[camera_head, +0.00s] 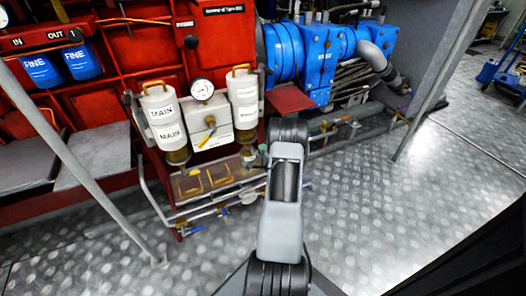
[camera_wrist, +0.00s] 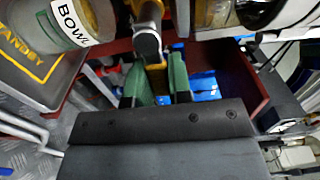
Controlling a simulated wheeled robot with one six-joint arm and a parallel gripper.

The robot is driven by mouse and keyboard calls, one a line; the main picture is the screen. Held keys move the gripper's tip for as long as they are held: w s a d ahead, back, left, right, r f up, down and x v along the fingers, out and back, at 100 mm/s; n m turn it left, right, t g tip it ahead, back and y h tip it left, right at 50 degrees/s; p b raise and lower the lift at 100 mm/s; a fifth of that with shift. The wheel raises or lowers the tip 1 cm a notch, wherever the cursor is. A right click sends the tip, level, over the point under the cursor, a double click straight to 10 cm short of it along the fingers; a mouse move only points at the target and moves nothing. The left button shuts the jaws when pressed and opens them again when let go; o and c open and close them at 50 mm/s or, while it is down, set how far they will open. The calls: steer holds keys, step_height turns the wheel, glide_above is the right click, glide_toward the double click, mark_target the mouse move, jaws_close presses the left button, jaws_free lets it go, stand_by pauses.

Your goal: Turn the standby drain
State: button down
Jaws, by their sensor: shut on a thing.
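In the wrist view, my gripper (camera_wrist: 160,80) has its two green finger pads on either side of a narrow yellow handle (camera_wrist: 156,76) and is shut on it. I take this handle to be the standby drain's. It hangs below a rounded silver valve part (camera_wrist: 148,45), with more yellow above. A plate with a partly cut-off "STANDBY" label (camera_wrist: 28,45) and a "BOWL" label (camera_wrist: 72,22) are at the upper left. In the head view, my arm hides the handle and most of the gripper, below the right white filter canister (camera_head: 243,95).
A drip tray with yellow markings (camera_head: 205,180) and a pipe rail lie below. Blue machinery (camera_head: 300,55) is behind. Open metal floor (camera_head: 350,230) lies right.

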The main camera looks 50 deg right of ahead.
steer(key=c, duration=1)
jaws_free()
steer(key=shift+c, duration=0.2)
steer(key=p+v, duration=0.3)
steer(key=v, duration=1)
steer(key=shift+s+p, duration=0.35)
steer(key=shift+s, duration=0.05)
steer(key=shift+a, duration=0.15)
